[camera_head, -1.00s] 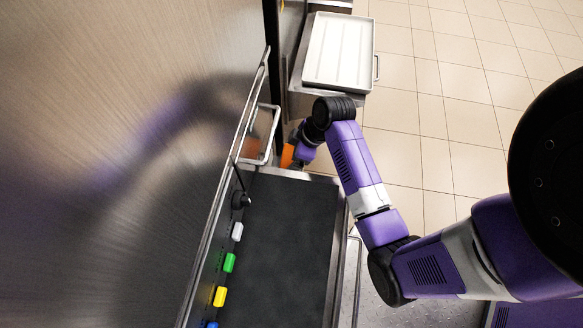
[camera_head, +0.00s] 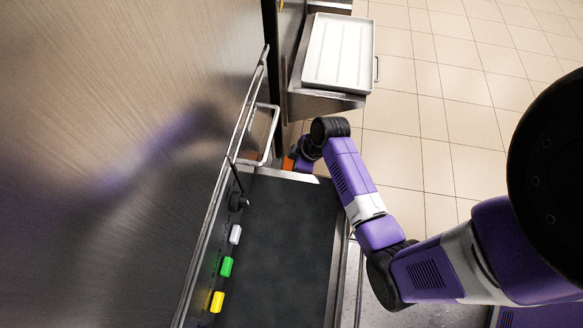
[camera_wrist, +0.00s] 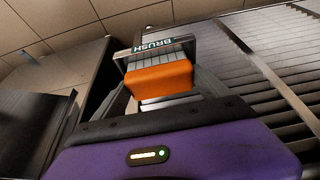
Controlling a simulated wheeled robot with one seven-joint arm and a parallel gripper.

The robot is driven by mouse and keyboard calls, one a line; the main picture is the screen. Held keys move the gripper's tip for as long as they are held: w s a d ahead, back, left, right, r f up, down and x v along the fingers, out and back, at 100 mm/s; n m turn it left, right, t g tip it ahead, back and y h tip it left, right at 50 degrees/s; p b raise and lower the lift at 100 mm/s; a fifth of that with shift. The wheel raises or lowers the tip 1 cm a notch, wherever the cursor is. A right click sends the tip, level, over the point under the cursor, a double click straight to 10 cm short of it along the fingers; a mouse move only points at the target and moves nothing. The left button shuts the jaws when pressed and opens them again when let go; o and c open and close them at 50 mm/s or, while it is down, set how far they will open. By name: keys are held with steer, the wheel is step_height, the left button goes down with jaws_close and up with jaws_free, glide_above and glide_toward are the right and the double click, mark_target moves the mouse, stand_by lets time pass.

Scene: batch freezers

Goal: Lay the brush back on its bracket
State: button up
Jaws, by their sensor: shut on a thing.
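The brush (camera_wrist: 158,80) shows in the wrist view as an orange block between my fingers. My gripper (camera_wrist: 160,92) is shut on it. Just beyond the brush is a metal bracket (camera_wrist: 150,47) with a dark label reading BRUSH, upside down in this view. The brush overlaps the bracket's lower part in the picture; I cannot tell whether they touch. In the head view, a small orange patch (camera_head: 289,163) shows beside my wrist at the far end of the dark counter; the gripper and bracket are mostly hidden there.
A dark-topped counter (camera_head: 280,250) with a steel edge lies below my arm. White, green and yellow knobs (camera_head: 226,267) line its left side, next to a long metal rail (camera_head: 222,190). A white tray (camera_head: 339,50) rests on a steel stand beyond. Tiled floor is open at right.

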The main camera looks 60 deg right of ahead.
steer(key=o, duration=1.1)
steer(key=shift+o, duration=0.2)
steer(key=p+v, duration=0.2)
steer(key=v, duration=1)
steer(key=shift+p, duration=0.35)
